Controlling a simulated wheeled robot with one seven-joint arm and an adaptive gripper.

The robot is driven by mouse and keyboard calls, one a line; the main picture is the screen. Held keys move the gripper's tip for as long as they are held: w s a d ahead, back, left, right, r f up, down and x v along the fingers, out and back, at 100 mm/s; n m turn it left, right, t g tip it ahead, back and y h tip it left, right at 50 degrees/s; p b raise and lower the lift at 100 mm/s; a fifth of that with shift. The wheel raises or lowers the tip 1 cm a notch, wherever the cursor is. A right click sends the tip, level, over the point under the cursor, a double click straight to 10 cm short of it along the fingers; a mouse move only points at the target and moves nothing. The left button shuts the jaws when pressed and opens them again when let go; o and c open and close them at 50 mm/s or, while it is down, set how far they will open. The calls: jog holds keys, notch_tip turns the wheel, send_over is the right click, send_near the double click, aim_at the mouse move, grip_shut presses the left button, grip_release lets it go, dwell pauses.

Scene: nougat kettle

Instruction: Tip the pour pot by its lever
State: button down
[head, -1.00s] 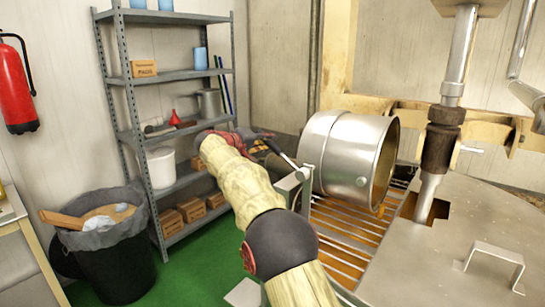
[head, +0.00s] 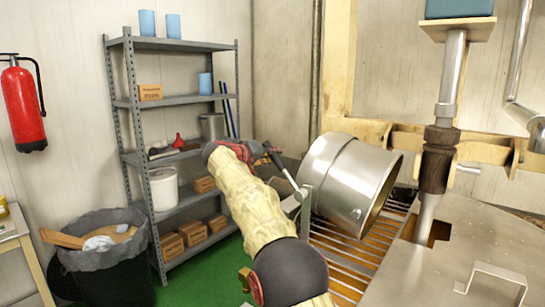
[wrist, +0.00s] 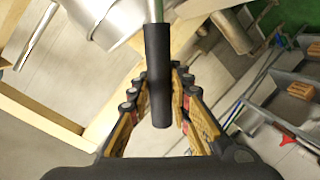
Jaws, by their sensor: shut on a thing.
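The pour pot (head: 345,180) is a shiny steel drum above a slatted grate. It is tilted, with its open mouth facing right and downward. Its lever (head: 287,179) is a thin metal rod at the pot's left side. In the wrist view the lever's black grip (wrist: 158,75) runs between the fingers. My gripper (head: 268,152) is shut on this grip, left of the pot; its yellow-sided fingers show in the wrist view (wrist: 157,92). In the head view the sleeved arm hides part of the area below, and the fingertips are hard to make out.
A steel table (head: 440,255) with a handle (head: 497,280) and a vertical shaft (head: 437,160) stand right of the pot. The grate (head: 345,255) lies beneath it. A grey shelf rack (head: 180,103) and black bin (head: 105,265) stand left. Green floor is clear between.

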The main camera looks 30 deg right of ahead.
jog(key=c, duration=1.6)
grip_release()
jog(key=shift+s+d, duration=0.1)
jog(key=v, duration=1.2)
